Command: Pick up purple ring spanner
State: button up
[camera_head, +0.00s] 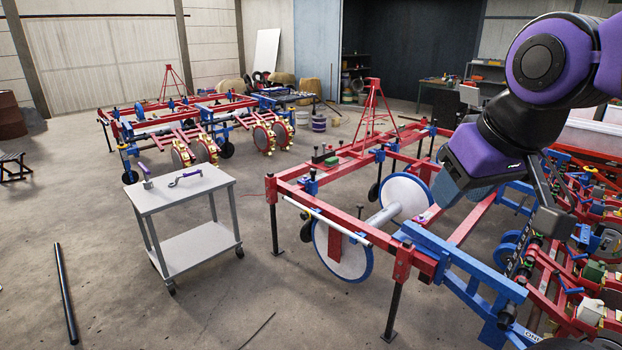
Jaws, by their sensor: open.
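Two small tools with purple parts lie on the top of a grey two-shelf trolley (205,198) at left of centre. One purple and grey tool (185,177) lies flat near the middle and looks like a spanner. The other purple-handled tool (146,175) is at the trolley's left back corner. They are too small to tell which is the ring spanner. My gripper (508,240) is open at the right, pointing down over the near red and blue machine. It is empty as far as I see and well apart from the trolley.
The red and blue planter frame (345,214) with large white discs stands between my gripper and the trolley. A second similar machine (190,125) stands behind the trolley. A dark pole (65,293) lies on the floor at left. Floor around the trolley's front is clear.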

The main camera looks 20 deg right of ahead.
aim_at(200, 171)
jog(key=i+z, duration=0.1)
jog(key=i, duration=0.4)
jog(key=i+j+z, duration=0.1)
jog(key=i, duration=0.4)
jog(key=i+j+z, duration=0.1)
jog(key=i+j, duration=0.15)
jog(key=i, duration=0.25)
jog(key=i+j+z, duration=0.1)
jog(key=i, duration=0.4)
jog(key=i+j+z, duration=0.1)
jog(key=i+j, duration=0.2)
jog(key=i, duration=0.15)
jog(key=i+j+z, duration=0.1)
jog(key=i+j, duration=0.15)
jog(key=i, duration=0.25)
jog(key=u, duration=1.4)
jog(key=i+l, duration=0.15)
jog(key=i, duration=0.35)
jog(key=i+l, duration=0.15)
jog(key=i, duration=0.3)
jog(key=j+u, duration=0.05)
